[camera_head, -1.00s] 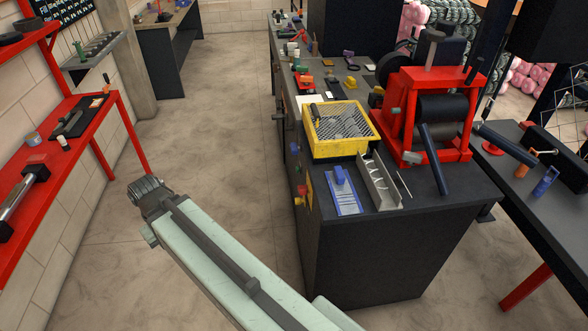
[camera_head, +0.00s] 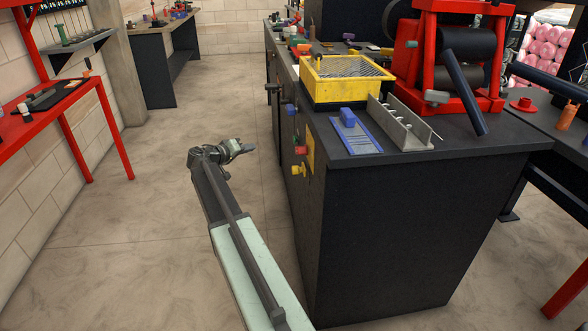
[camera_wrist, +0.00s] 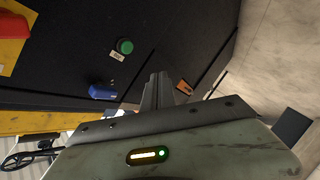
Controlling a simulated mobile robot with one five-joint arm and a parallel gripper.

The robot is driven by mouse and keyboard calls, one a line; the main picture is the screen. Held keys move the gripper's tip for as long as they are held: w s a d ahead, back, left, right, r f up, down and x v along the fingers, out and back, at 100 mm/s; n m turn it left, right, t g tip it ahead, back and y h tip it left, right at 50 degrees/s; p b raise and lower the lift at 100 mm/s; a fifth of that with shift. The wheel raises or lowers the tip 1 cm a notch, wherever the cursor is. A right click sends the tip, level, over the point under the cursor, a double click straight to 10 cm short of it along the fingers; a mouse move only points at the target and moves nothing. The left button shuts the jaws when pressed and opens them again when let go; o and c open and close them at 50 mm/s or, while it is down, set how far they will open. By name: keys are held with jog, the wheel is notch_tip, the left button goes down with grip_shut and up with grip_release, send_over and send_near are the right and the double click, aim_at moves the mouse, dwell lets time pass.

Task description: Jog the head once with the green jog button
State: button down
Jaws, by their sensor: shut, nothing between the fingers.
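The green jog button (camera_wrist: 125,46) is a round green cap on the dark cabinet side in the wrist view, with a small pale label beside it. My gripper (camera_wrist: 158,78) is shut and empty, its fingertips apart from the button, below and to the right of it in that view. In the head view my gripper (camera_head: 243,149) is left of the dark cabinet (camera_head: 400,220), close to its side. I cannot make out the green button clearly in the head view.
A red knob (camera_wrist: 14,24) on a yellow plate (camera_wrist: 12,52) and a blue part (camera_wrist: 102,91) are near the button. On the cabinet top are a yellow tray (camera_head: 345,92) and a red roller machine (camera_head: 425,70). Floor at left is free.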

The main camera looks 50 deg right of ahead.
aim_at(295, 140)
jog(key=w+d+f+h+b, duration=0.1)
jog(key=d+b, duration=0.3)
jog(key=d, duration=0.4)
jog(key=shift+w+f+h, duration=0.3)
jog(key=shift+f+h, duration=0.25)
jog(key=shift+h, duration=0.25)
jog(key=s+d, duration=0.5)
jog(key=d, duration=0.1)
jog(key=shift+s+d, duration=0.35)
dwell(0.9)
jog(key=shift+s+d, duration=0.25)
jog(key=shift+d, duration=0.1)
